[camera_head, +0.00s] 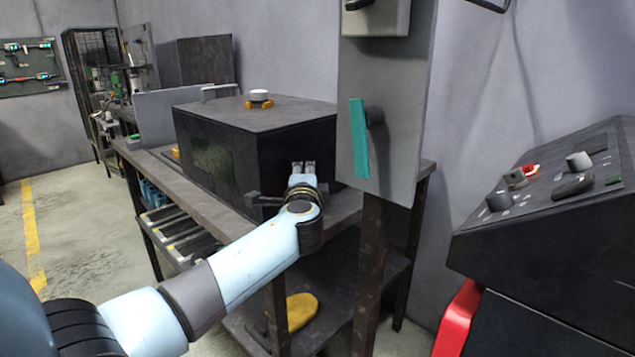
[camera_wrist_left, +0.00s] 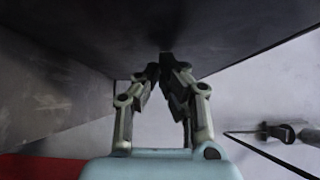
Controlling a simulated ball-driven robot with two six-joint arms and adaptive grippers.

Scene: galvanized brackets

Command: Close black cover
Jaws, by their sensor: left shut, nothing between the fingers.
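The black cover (camera_head: 300,150) is a large dark box shape on the workbench, with a flat top and dark sides. My left gripper (camera_head: 304,168) is in front of its right-hand face, with the fingers pointing up and away. In the left wrist view the gripper (camera_wrist_left: 163,65) has its fingertips together with nothing between them. A dark surface (camera_wrist_left: 170,25) fills the top of that view, close to the fingertips; I cannot tell whether they touch it. The right gripper does not show.
The workbench (camera_head: 345,212) has a lower shelf with a yellow item (camera_head: 296,312). A grey post panel with a teal handle (camera_head: 359,138) stands right of my left gripper. A black control console (camera_head: 560,215) is at the right. The floor at left is clear.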

